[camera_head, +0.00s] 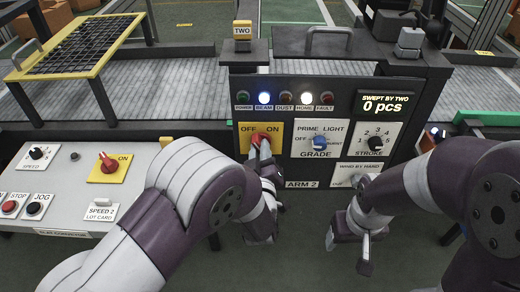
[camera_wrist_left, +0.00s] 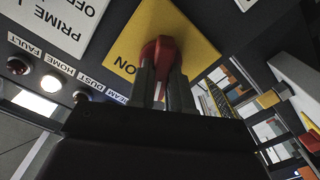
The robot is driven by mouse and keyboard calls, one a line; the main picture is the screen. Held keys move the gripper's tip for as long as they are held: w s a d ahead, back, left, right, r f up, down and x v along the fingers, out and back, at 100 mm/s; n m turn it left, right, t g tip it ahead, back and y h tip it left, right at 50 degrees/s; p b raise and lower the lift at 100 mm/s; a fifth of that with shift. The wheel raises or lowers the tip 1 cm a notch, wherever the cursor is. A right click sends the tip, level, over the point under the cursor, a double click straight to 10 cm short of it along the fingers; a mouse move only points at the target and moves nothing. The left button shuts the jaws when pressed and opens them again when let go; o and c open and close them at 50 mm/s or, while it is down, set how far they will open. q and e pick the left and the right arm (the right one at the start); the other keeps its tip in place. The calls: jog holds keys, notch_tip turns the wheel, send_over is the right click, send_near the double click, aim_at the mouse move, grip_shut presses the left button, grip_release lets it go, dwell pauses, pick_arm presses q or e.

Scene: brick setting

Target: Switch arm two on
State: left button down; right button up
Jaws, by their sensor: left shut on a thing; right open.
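The arm two panel (camera_head: 300,116), labelled ARM 2, stands ahead of me. On its yellow OFF/ON plate (camera_head: 244,141) is a red rotary switch (camera_head: 262,138). In the left wrist view the red switch (camera_wrist_left: 160,52) sits between the fingers of my left gripper (camera_wrist_left: 166,88), next to the word ON. My left gripper (camera_head: 264,152) is shut on the switch; its fingers partly cover it, and I cannot tell its exact turn. The BEAM and HOME lamps glow white; POWER, DUST and FAULT look unlit. My right gripper (camera_head: 348,252) is open and empty, low in front of the panel.
The grade knob (camera_head: 320,142) and stroke knob (camera_head: 376,143) are right of the switch. A display (camera_head: 385,104) reads 0 pcs. A conveyor (camera_head: 180,84) runs behind.

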pick_arm(q)
jog(key=shift+d+r+m+p, duration=0.1)
jog(key=shift+m+p, duration=1.3)
jog(key=shift+m, duration=2.3)
jog(key=shift+d+m+p, duration=0.1)
jog(key=shift+m+p, duration=1.3)
jog(key=shift+m, duration=2.3)
jog(key=c, duration=1.1)
grip_release()
jog(key=shift+c, duration=0.2)
jog(key=shift+o, duration=0.5)
jog(key=shift+w, duration=0.15)
jog(key=shift+f, duration=0.2)
